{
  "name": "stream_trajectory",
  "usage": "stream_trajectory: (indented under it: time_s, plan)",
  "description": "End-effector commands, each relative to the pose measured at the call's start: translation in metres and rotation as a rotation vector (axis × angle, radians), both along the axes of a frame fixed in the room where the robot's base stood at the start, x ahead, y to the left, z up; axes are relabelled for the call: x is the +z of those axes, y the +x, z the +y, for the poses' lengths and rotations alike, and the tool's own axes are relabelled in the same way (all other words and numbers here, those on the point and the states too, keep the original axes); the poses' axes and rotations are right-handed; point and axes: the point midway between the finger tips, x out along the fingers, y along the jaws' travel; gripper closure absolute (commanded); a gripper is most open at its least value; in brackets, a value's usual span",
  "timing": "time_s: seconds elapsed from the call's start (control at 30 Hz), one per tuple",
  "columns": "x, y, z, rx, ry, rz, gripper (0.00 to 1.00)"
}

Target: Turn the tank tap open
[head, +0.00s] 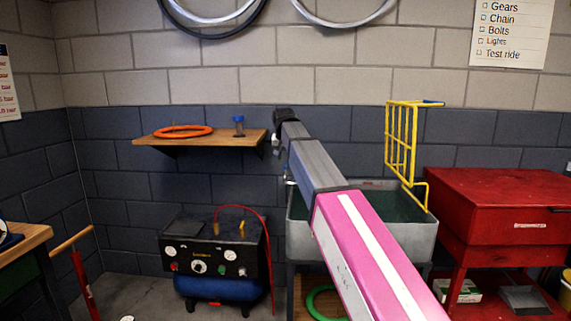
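The grey metal tank (302,240) holds dark green liquid and stands in the middle right, partly behind my arm. A small shiny metal part (288,173) shows at its upper left, close beside my arm. It may be the tap, but it is too small and covered to tell its setting. My arm reaches from the lower right up across the tank to a black joint. My gripper (277,146) shows only as a small white and dark bit below that joint, near the shelf's right end. Its fingers are hidden, and I cannot tell whether it touches anything.
A yellow rack (402,145) stands at the tank's back right. A red cabinet (500,190) is right of the tank. A compressor (213,260) with a red hose stands left.

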Motion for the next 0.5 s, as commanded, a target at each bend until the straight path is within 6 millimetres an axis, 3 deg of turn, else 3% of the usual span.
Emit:
stream_trajectory:
  time_s: [0.2,0.5]
  plan:
    - [-0.026,0.011,-0.001,0.0,0.0,0.001,0.62]
    - [-0.035,0.014,-0.001,0.0,0.0,-0.001,0.62]
